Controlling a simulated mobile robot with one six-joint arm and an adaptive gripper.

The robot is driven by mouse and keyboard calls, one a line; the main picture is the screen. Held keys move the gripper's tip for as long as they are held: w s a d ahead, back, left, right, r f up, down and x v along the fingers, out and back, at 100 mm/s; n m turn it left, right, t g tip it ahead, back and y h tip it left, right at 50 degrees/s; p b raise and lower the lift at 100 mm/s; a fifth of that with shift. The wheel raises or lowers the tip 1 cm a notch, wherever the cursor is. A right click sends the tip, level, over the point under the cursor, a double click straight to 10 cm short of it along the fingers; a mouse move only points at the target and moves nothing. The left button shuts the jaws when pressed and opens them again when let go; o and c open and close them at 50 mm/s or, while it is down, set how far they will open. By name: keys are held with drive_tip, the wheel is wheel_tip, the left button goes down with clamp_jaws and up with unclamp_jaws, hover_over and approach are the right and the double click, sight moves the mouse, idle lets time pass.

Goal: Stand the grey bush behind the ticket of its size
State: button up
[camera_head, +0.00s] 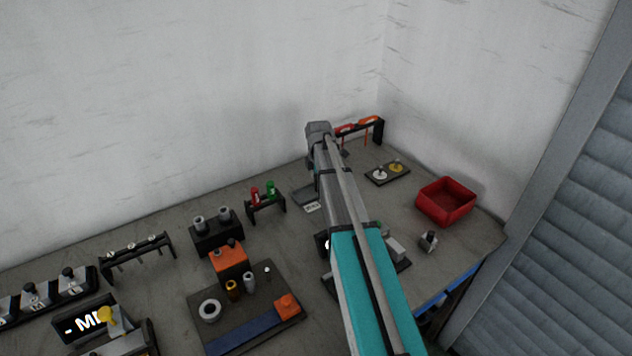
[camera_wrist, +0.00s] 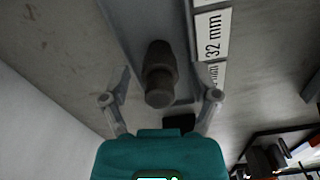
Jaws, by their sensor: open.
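The grey bush (camera_wrist: 158,75) is a dark, stepped cylinder in the wrist view, on a grey strip (camera_wrist: 118,12). A white ticket reading "32 mm" (camera_wrist: 213,35) lies beside the strip on the right. A second ticket (camera_wrist: 217,72) below it is partly covered by a finger; only "mm" reads. My gripper (camera_wrist: 162,92) is open, with one finger on each side of the bush and gaps showing. In the head view, my arm hides the bush; a small white ticket (camera_head: 312,208) shows beside my arm.
A red bin (camera_head: 446,202) stands at the right of the bench. A rack with red and green pieces (camera_head: 265,196) stands left of my arm. A small plate with white and yellow discs (camera_head: 387,173) and a black rack (camera_head: 376,130) are behind right. Walls close the back.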

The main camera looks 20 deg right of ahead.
drive_tip(key=shift+r, duration=0.2)
wheel_tip(320, 180, up, 12)
drive_tip(key=p, duration=1.2)
idle(0.3)
idle(0.6)
drive_tip(key=shift+s+a, duration=0.1)
drive_tip(key=s+a+m, duration=0.8)
drive_tip(key=s+m, duration=0.1)
drive_tip(key=s, duration=0.3)
drive_tip(key=s+a+m, duration=0.8)
drive_tip(key=s+m, duration=0.1)
drive_tip(key=s, duration=0.3)
drive_tip(key=shift+s+a, duration=0.15)
drive_tip(key=shift+a, duration=0.1)
